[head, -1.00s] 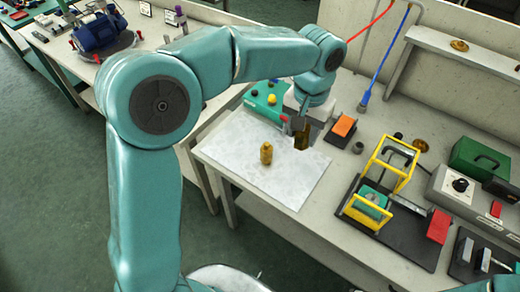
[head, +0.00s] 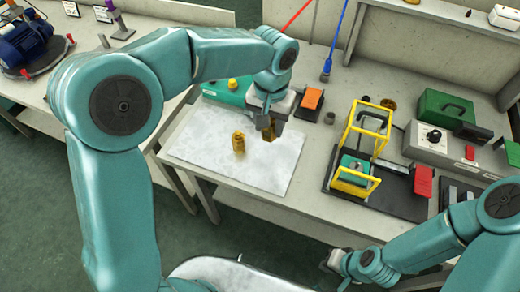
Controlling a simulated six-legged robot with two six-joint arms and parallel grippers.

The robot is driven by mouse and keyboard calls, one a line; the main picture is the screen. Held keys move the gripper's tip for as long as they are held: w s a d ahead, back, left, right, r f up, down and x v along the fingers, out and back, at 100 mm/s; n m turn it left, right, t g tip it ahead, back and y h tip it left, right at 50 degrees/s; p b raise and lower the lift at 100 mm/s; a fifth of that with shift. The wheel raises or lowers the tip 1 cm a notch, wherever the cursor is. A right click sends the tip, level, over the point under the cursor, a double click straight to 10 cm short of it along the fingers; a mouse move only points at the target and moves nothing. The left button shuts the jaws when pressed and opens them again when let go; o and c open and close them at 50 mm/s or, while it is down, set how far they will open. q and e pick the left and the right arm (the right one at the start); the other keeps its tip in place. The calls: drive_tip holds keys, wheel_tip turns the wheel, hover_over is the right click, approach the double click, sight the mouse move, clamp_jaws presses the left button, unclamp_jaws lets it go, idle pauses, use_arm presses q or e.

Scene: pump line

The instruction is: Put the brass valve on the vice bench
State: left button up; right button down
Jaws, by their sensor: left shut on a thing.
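My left gripper (head: 269,128) is shut on a small brass-coloured piece (head: 269,136), mostly hidden by its fingers. It is over the back right part of a white sheet (head: 205,158) on the bench; I cannot tell whether the piece touches the sheet. Another brass piece (head: 239,142), short and rounded, stands upright on the sheet just left of the gripper, apart from it. I cannot tell which piece is the brass valve. My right gripper (head: 333,262) is low at the front, at the end of the arm from the right; its fingers are unclear. I cannot make out a vice.
Right of the sheet are an orange-topped block (head: 312,100), a yellow frame (head: 352,130) on a black plate, and a green case (head: 447,112). A teal box (head: 222,92) stands behind the sheet. Another bench with a blue motor (head: 28,45) is at the left.

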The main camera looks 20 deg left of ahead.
use_arm(q)
wheel_tip(320, 180, down, 13)
drive_tip(key=shift+f, duration=0.1)
idle(0.3)
drive_tip(key=shift+f, duration=0.1)
drive_tip(key=o, duration=1.3)
wheel_tip(320, 180, up, 12)
drive_tip(key=shift+r, duration=0.2)
